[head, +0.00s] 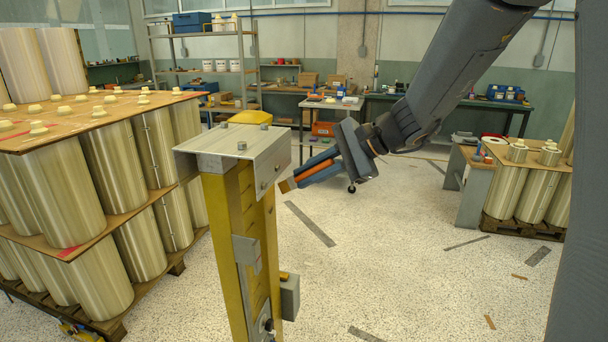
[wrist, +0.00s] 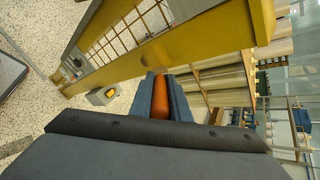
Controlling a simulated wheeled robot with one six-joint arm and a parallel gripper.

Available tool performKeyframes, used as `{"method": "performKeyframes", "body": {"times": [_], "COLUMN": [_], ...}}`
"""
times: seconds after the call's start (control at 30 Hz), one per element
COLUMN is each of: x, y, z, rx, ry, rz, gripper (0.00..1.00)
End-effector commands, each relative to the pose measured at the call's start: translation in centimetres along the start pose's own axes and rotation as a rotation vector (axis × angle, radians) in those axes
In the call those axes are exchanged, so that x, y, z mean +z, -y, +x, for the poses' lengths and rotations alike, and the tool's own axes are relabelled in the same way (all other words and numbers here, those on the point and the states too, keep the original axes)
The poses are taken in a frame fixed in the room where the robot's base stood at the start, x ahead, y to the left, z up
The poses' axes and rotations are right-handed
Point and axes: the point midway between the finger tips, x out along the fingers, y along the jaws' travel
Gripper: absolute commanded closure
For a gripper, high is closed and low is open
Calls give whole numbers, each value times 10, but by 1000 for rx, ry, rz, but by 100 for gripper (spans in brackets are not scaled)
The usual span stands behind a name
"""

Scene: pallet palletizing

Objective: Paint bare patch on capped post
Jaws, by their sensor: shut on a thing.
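The capped post (head: 229,240) stands upright in the foreground, painted yellow with a grey metal cap (head: 235,147) on top. My gripper (head: 312,172) is to the right of the post, just below cap height. It is shut on an orange-handled tool (head: 310,174), whose tip points left at the post's right side. I cannot tell whether the tip touches it. In the wrist view, the orange handle (wrist: 161,98) lies between the blue fingers, and the yellow post (wrist: 205,42) crosses above. A duller brownish spot (wrist: 153,54) shows on the post; I cannot tell if it is the bare patch.
Stacked metal cylinders (head: 120,165) on a pallet stand close on the left. A second loaded pallet (head: 524,226) is at the right. A shelf rack (head: 205,70) and workbenches (head: 445,100) line the back. The speckled floor (head: 400,260) right of the post is mostly open, with flat strips on it.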

Motion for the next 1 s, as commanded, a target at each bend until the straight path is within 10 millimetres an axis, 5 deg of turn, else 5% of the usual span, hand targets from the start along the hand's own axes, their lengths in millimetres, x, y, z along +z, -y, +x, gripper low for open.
{"method": "performKeyframes", "body": {"times": [0.5, 1.0], "x": [-15, -18], "y": [-20, -24], "z": [-38, -43], "rx": [0, 1], "ry": [-2, -1], "rz": [1, 1], "gripper": [100, 100]}}
